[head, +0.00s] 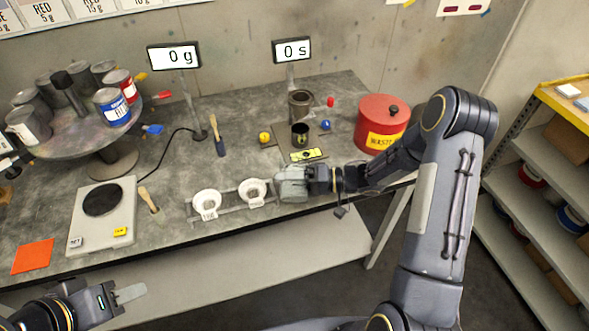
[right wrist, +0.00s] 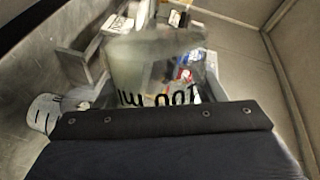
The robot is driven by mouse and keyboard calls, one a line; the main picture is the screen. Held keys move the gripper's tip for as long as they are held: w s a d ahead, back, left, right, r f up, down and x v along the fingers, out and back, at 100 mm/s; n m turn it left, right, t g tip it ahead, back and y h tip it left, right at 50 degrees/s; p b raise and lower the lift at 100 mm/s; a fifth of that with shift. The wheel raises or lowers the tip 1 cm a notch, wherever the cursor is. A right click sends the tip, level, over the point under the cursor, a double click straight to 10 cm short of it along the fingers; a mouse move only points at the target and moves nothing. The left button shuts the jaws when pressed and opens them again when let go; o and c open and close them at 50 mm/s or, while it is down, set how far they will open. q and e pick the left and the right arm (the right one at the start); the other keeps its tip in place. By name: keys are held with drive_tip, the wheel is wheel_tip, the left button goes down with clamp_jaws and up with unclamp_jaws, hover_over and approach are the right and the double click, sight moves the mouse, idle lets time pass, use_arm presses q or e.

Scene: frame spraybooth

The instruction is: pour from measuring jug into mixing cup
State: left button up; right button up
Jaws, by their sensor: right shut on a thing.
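The measuring jug (right wrist: 125,50), translucent with black "100 ml" print, is between the fingers of my right gripper (head: 291,182). The jug also shows in the head view (head: 293,190), at the right end of a low rack near the table's front edge. I cannot tell whether it still touches the rack. A small dark cup (head: 300,138) with a yellowish mark stands behind my right gripper; it may be the mixing cup, but I cannot tell. My left gripper (head: 130,293) is low at the front left, away from everything; its jaw gap is not clear.
Two white cups (head: 207,205) (head: 253,191) sit in the rack left of the jug. A scale (head: 102,222) stands left. A brown-grey can (head: 300,104), a yellow-green label plate (head: 307,155) and a red waste bin (head: 382,122) are behind. A turntable with cans stands back left.

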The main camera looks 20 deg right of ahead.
drive_tip(key=shift+f+n+b, duration=0.25)
drive_tip(key=shift+n+b, duration=0.05)
drive_tip(key=shift+b, duration=0.25)
drive_tip(key=shift+n, duration=0.3)
drive_tip(key=shift+f+n+t+b, duration=0.2)
drive_tip(key=shift+n+t+b, duration=0.15)
drive_tip(key=shift+b, duration=0.45)
drive_tip(key=shift+f+n+b, duration=0.2)
drive_tip(key=shift+n+b, duration=0.85)
drive_tip(key=shift+b, duration=0.15)
drive_tip(key=shift+r, duration=0.1)
